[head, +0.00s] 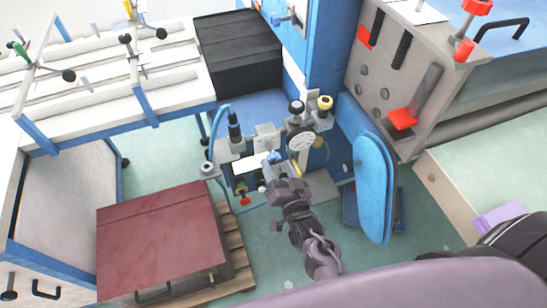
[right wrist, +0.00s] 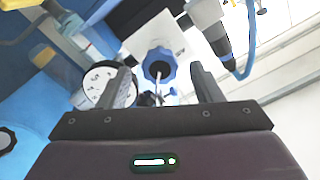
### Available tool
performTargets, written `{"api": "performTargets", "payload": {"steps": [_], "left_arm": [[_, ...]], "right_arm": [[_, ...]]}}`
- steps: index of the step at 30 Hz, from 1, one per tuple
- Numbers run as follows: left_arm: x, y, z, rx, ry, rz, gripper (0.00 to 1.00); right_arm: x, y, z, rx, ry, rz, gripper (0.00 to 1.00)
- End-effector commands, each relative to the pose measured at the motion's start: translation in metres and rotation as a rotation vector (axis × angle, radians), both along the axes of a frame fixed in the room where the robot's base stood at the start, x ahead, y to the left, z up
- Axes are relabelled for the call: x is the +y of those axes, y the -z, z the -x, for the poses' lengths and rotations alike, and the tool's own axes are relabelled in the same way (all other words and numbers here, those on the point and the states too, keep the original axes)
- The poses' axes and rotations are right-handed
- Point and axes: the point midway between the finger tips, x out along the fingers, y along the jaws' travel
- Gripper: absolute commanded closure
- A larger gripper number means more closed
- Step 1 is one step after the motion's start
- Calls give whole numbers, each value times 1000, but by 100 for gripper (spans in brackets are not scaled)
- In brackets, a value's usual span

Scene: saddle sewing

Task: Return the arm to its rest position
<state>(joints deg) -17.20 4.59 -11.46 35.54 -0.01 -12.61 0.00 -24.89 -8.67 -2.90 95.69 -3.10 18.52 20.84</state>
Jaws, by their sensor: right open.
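My right arm reaches up from the bottom of the head view. Its gripper (head: 272,168) is at the front of a small machine station with a dial gauge (head: 301,141). In the right wrist view the two dark fingers of the gripper (right wrist: 164,78) stand apart. A blue star-shaped knob (right wrist: 160,62) shows between them, on a thin rod; whether the fingers touch it I cannot tell. The white dial gauge also shows there (right wrist: 98,84), partly behind the left finger. My left gripper is not in view.
A blue rounded panel (head: 373,185) stands close to the right of my arm. A dark red box (head: 165,240) sits on a wooden pallet at the left. A black box (head: 240,55) and a grey control cabinet (head: 375,75) stand behind. Green floor (head: 275,235) shows around my forearm.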

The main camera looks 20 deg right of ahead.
Motion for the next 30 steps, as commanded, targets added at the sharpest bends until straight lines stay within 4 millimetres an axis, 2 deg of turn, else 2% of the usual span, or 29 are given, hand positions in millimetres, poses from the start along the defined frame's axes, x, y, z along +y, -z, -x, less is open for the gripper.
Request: {"api": "performTargets", "payload": {"steps": [3, 7, 24, 26, 29, 30], "left_arm": [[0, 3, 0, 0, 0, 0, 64], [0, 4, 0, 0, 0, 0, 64], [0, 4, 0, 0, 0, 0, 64], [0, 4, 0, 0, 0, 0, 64], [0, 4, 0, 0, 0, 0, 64], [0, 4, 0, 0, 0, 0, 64]], "right_arm": [[0, 2, 15, 2, 0, 0, 41], [-1, 0, 22, 1, -1, 0, 41], [0, 3, 23, 6, -1, 2, 41], [2, 12, 24, 27, -8, 10, 41], [9, 50, 31, 115, -39, 43, 41], [13, 72, 37, 169, -56, 65, 41]]}}
